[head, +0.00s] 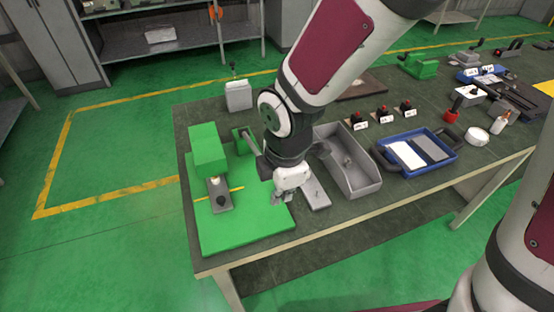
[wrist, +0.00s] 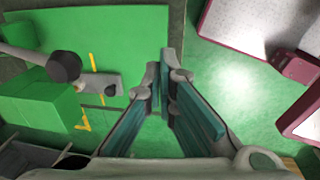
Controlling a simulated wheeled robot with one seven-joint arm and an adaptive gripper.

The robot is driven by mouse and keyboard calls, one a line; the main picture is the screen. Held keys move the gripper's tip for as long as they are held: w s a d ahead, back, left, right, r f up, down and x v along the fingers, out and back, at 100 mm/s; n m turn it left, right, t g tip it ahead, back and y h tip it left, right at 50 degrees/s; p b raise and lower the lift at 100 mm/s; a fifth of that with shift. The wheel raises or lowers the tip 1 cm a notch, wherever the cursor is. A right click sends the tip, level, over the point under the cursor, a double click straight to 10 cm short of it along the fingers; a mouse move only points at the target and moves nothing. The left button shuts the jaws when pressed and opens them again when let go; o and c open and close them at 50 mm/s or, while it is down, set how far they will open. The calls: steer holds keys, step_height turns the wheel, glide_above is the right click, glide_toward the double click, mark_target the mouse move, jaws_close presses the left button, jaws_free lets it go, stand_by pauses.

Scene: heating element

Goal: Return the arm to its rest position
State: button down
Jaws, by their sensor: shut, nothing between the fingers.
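My arm reaches down from the top of the head view over the worktable. My gripper (head: 284,198) is above the right front part of the green base plate of a green machine (head: 210,150), close to the table's front edge. In the wrist view my gripper (wrist: 163,75) is shut and empty, its fingertips close together. The wrist view also shows the green machine's plate (wrist: 120,35) to the left of the fingers, and green floor beyond the table edge to the right.
A lever with a dark knob (wrist: 64,66) rises from the machine near my gripper. A grey open bin (head: 347,165) stands just right of my wrist. A blue tray (head: 418,152), red buttons and a white box (head: 238,96) are on the table. The floor in front is free.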

stand_by(0.3)
steer(key=s+d+r+m+t, duration=0.1)
steer(key=d+r+m+t, duration=0.1)
steer(key=d+r+m, duration=0.85)
steer(key=s+d+r+m+t, duration=0.2)
steer(key=s+d+r+m, duration=0.3)
steer(key=s+r+m, duration=0.3)
step_height(320, 180, up, 3)
steer(key=m, duration=0.2)
steer(key=shift+s+f+m, duration=0.2)
steer(key=shift+s+m, duration=0.15)
